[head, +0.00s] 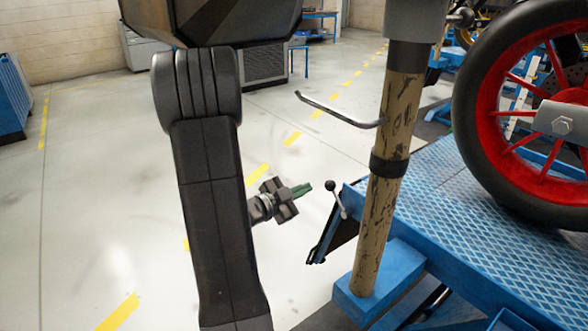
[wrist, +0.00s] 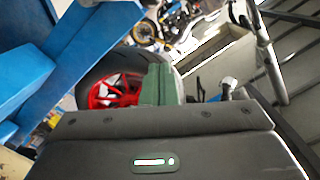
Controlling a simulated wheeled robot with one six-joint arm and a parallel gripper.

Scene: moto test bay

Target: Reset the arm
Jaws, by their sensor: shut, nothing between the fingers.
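My gripper (head: 303,189) shows in the head view beyond my dark arm link, with its green fingers shut and nothing between them. It points right, towards the corner of the blue lift platform, and is held above the pale floor. In the wrist view the green fingers (wrist: 158,84) are together in front of a red-rimmed wheel in the background. The upper part of my arm hides some of the floor behind it in the head view.
A blue patterned platform (head: 470,195) carries a black tyre with a red wheel (head: 490,100). A worn post (head: 383,185) with a bent metal lever (head: 335,112) stands in front of it. A ball-ended handle (head: 338,200) sits at the platform corner, close to my gripper. The floor (head: 110,190) at left is clear.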

